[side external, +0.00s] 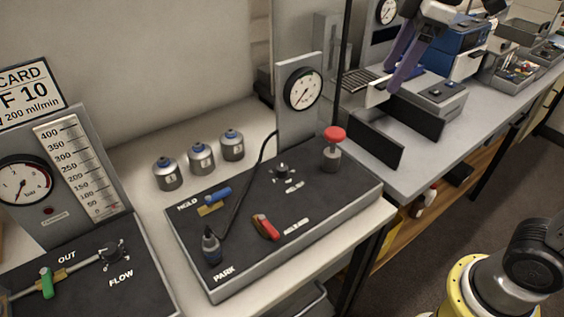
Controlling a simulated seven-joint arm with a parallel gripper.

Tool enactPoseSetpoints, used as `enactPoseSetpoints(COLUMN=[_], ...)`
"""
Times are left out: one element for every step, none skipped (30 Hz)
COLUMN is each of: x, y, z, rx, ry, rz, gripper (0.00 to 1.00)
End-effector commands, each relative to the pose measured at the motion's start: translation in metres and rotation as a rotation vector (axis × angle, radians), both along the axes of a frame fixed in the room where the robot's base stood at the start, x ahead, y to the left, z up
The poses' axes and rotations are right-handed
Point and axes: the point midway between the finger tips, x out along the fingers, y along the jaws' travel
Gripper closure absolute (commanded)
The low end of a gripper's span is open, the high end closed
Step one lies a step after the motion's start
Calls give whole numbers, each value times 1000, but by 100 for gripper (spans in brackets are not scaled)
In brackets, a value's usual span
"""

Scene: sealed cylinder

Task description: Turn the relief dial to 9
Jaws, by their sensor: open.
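A small dark dial (282,172) with pale marks around it sits near the back of the middle black panel (335,198). The lettering below it is too small to read surely, and I cannot read its setting. I take it for the relief dial. My gripper (384,62), with purple fingers, shows at the top right, behind and to the right of the panel. Its fingers are spread, with nothing seen between them. It is well apart from the dial. The rest of the hand is partly cut off by the top edge.
A red knob (334,135) on a post and a gauge (303,89) stand near the dial. A red lever (265,227), a blue handle (217,194) and a corded plug (211,246) are on the panel. Several canisters (201,157) stand behind. A FLOW dial (113,252) is at left.

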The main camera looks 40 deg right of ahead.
Motion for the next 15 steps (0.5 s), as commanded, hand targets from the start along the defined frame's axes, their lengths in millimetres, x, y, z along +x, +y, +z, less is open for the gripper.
enactPoseSetpoints(x=[20,30,44,54,64,76,85,94,104,112,118,126,131,134,138], y=[10,16,24,31,37,46,54,61,70,77,83,92,98,103,109], z=[-2,-3,-6,-9,-12,-18,-23,-29,-37,-44,-51,-61,-68,-75,-84], rx=[-13,-19,-28,-33,-39,-46,-51,-55,-60,-64,-66,-69,-72,-74,-78], ry=[27,40,58,72,86,104,117,131,149,162,173,189,198,210,224], rz=[49,78,112,138,162,193,214,235,257,270,280,292,300,307,317], gripper=[36,36,36,36,36,36,36,36,36,36,36,36,36,36,36])
